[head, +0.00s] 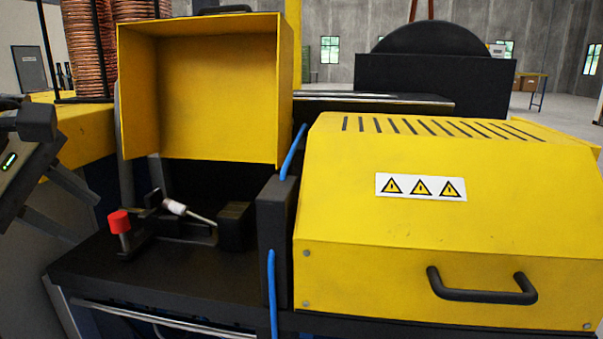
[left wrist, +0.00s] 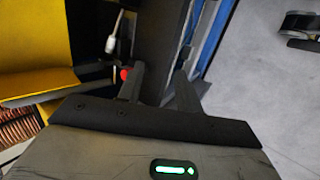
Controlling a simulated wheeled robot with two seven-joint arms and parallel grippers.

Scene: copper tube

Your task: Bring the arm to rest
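My left gripper (head: 90,219) is at the left edge of the head view, left of the machine's dark worktop (head: 185,285). Its two fingers are apart with nothing between them. In the left wrist view the gripper (left wrist: 160,72) is also open and empty, and a blue machine edge and grey floor show beyond it. My right gripper is in neither view. No loose copper tube shows clearly.
The yellow box cover (head: 205,100) stands raised over a red knob (head: 119,221) and a white-handled lever (head: 174,207). A closed yellow cover (head: 400,225) with a black handle is at right. Copper coils (head: 90,45) stand behind left. Open floor (left wrist: 270,90) shows in the wrist view.

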